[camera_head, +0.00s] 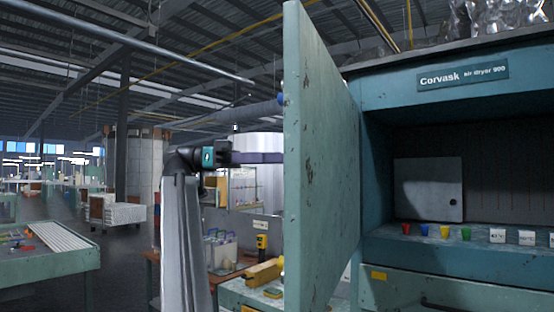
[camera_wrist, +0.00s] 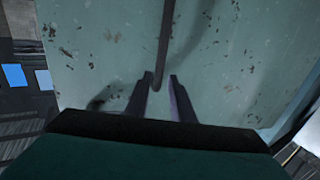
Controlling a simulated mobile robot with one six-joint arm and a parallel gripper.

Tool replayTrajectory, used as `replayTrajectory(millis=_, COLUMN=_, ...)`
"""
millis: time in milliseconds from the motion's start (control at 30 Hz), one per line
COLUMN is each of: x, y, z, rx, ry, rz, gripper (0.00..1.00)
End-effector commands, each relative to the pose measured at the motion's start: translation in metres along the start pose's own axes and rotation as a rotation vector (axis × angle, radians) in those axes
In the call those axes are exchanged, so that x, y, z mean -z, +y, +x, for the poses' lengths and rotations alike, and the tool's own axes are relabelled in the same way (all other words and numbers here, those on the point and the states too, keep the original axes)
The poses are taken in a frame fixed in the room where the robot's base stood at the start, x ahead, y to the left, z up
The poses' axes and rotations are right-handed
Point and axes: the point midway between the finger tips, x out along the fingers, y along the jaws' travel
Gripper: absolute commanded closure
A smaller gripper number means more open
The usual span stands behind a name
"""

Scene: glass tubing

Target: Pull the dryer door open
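The dryer door (camera_head: 320,160) is a worn, pale green panel. It stands swung well out from the dryer (camera_head: 400,90), whose inside is in plain view. In the wrist view my gripper (camera_wrist: 160,78) faces the scuffed door face (camera_wrist: 110,45). A dark, thin door handle (camera_wrist: 165,35) runs down from the top edge to between the two fingertips. The fingers look apart, with a visible gap to the right of the handle. Whether either finger touches it is unclear.
Inside the dryer is a grey panel (camera_head: 428,188); coloured cups (camera_head: 424,230) and white labels line its front ledge. A green bench with yellow items (camera_head: 264,272) stands left of the door.

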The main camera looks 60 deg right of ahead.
Motion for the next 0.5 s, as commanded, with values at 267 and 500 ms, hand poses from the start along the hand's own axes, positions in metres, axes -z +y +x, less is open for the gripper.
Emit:
replayTrajectory(millis=267, x=0.0, y=0.0013, z=-0.0034, rx=-0.001, ry=0.0, rz=0.0, gripper=0.78)
replayTrajectory(millis=500, x=-0.0009, y=0.0005, z=-0.0041, rx=0.002, ry=0.0, rz=-0.002, gripper=0.95)
